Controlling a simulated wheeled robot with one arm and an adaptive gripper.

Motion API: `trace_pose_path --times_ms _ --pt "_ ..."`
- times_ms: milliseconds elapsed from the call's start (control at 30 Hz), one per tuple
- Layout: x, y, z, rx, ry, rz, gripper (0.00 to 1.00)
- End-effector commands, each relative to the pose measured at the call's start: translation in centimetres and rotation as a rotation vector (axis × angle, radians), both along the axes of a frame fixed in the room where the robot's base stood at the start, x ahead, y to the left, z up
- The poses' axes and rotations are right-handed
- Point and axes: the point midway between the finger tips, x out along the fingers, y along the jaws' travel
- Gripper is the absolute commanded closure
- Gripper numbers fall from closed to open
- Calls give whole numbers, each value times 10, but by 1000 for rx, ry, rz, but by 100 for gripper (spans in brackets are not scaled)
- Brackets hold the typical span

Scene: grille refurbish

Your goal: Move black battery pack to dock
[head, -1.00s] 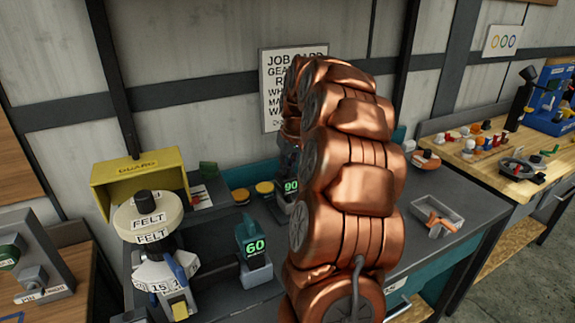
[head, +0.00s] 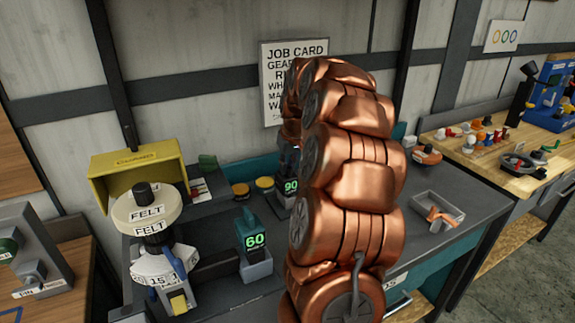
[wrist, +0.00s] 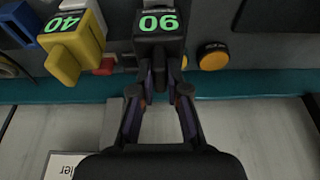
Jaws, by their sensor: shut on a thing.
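The black battery pack (wrist: 158,42) shows a green 90 at the top centre of the wrist view. My gripper (wrist: 160,88) is shut on it, with both fingers close together at its near end. In the head view the pack's green 90 label (head: 290,187) shows just left of my arm, at the back of the grey bench. My arm hides most of the pack and my gripper there. I cannot tell whether the pack is seated or lifted. I cannot make out which holder is the dock.
A teal pack marked 60 (head: 252,236) sits in a grey holder (head: 258,268). A yellow pack marked 40 (wrist: 78,50) is beside the black pack in the wrist view. A felt wheel machine (head: 147,210) stands at left under a yellow guard (head: 135,165). A grey tray (head: 438,212) is at right.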

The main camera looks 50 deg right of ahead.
Motion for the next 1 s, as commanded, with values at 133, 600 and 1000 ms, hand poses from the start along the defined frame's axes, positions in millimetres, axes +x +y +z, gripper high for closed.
trace_pose_path --times_ms 133,600,1000 --pt "0 0 -3 0 -1 0 100" --pt "0 0 -11 -2 -2 0 83" --pt "0 0 -11 0 -1 0 57"
